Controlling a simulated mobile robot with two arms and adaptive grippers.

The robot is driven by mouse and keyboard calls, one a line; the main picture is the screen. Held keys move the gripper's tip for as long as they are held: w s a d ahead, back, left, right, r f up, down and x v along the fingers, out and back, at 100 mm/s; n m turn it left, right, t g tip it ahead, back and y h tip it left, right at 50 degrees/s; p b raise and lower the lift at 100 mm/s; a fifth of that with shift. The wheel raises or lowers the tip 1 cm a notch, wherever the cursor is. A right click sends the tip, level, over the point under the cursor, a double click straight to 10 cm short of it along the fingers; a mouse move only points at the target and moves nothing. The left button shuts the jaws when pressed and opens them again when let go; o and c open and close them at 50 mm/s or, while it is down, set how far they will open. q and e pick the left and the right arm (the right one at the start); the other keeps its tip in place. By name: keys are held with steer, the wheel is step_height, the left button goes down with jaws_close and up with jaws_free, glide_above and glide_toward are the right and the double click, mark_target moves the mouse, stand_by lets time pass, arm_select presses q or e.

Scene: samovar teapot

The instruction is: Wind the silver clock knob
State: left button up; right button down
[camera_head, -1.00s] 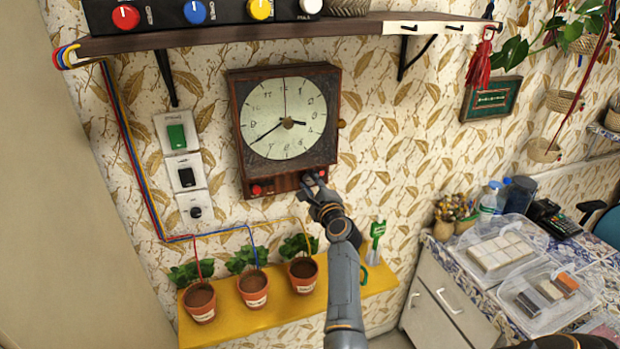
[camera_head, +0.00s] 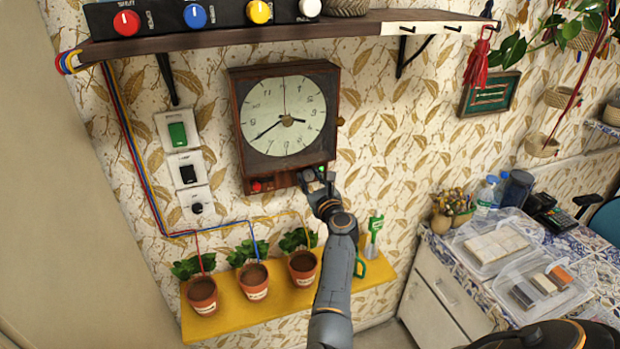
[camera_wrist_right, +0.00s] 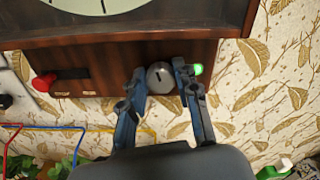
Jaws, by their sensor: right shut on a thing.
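The wall clock (camera_head: 284,116) has a dark wooden case and a pale round dial with dark hands. The silver clock knob (camera_wrist_right: 160,75) is a round grey knob with a dark slot, on the wooden strip below the dial. My right gripper (camera_head: 311,178) reaches up to this strip from below. In the right wrist view, its two blue-grey fingers (camera_wrist_right: 160,84) are closed on the silver knob, one on each side. The fingers mostly hide the knob in the head view. My left gripper is not in view.
A red knob (camera_wrist_right: 44,84) sits left on the strip, and a green light (camera_wrist_right: 198,69) glows just right of my fingers. A yellow shelf (camera_head: 232,316) with potted plants is below. A wooden shelf (camera_head: 360,25) is above. Wall switches (camera_head: 177,131) are left.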

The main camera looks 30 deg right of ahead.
steer(key=shift+m, duration=0.5)
steer(key=c, duration=1)
jaws_free()
